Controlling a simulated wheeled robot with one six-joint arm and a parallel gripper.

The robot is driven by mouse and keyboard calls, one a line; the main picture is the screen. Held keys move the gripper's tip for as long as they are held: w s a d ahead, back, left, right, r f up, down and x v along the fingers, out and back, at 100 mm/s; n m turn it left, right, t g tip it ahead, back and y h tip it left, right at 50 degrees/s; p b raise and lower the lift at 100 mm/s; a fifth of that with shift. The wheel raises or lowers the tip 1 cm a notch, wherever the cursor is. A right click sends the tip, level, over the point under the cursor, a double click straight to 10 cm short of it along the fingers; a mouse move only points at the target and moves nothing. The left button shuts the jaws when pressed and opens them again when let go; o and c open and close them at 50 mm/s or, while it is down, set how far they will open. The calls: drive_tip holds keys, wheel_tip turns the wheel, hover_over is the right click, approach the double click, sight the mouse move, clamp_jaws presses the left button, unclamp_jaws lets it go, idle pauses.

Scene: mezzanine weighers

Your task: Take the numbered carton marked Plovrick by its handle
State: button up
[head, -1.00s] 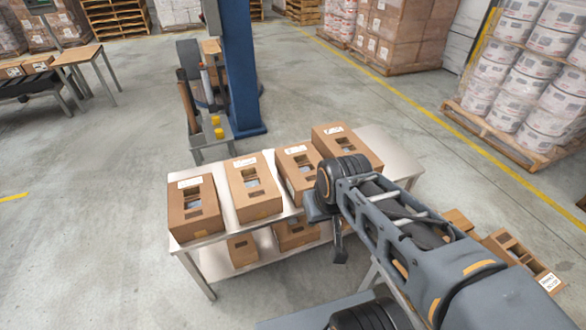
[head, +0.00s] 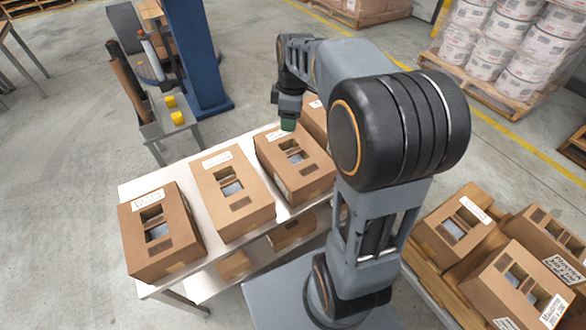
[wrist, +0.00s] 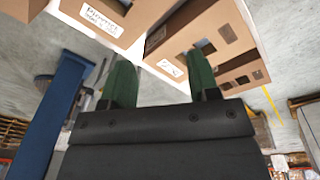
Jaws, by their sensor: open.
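Four brown cartons stand in a row on a pale two-level table: the first (head: 178,262), the second (head: 236,225), the third (head: 312,185) and a fourth (head: 314,118), mostly hidden behind my arm. Each of the first three has cut-outs in its top and a white label. Their print is too small to read in the head view. In the wrist view one carton's label (wrist: 102,20) appears to begin with P, perhaps Plovrick. My gripper (head: 288,125) is above the far end of the third carton. Its two green fingers (wrist: 161,82) are open and empty.
A blue column (head: 198,55) and a small stand with yellow knobs (head: 178,117) are behind the table (head: 135,190). More cartons (head: 455,228) are at the lower right. Wrapped buckets (head: 490,45) stand on a pallet at back right.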

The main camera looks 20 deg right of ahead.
drive_tip(key=w+d+f+n+g+b, duration=0.1)
drive_tip(key=w+d+f+n+b, duration=0.3)
drive_tip(key=w+d+f+n, duration=0.4)
hover_over(294, 150)
drive_tip(key=shift+m+y, duration=0.4)
drive_tip(key=f, duration=0.4)
drive_tip(key=f+b, duration=0.1)
drive_tip(key=f, duration=0.3)
drive_tip(key=shift+w+d+f, duration=0.1)
drive_tip(key=shift+w+d, duration=0.05)
drive_tip(key=shift+d, duration=0.05)
drive_tip(key=shift+s+a+f+b, duration=0.15)
drive_tip(key=shift+f+b, duration=0.1)
drive_tip(key=shift+f, duration=1.45)
drive_tip(key=shift+s+a+f+b, duration=0.15)
drive_tip(key=shift+f+b, duration=0.1)
drive_tip(key=shift+f, duration=1.4)
drive_tip(key=shift+w, duration=0.1)
clamp_jaws()
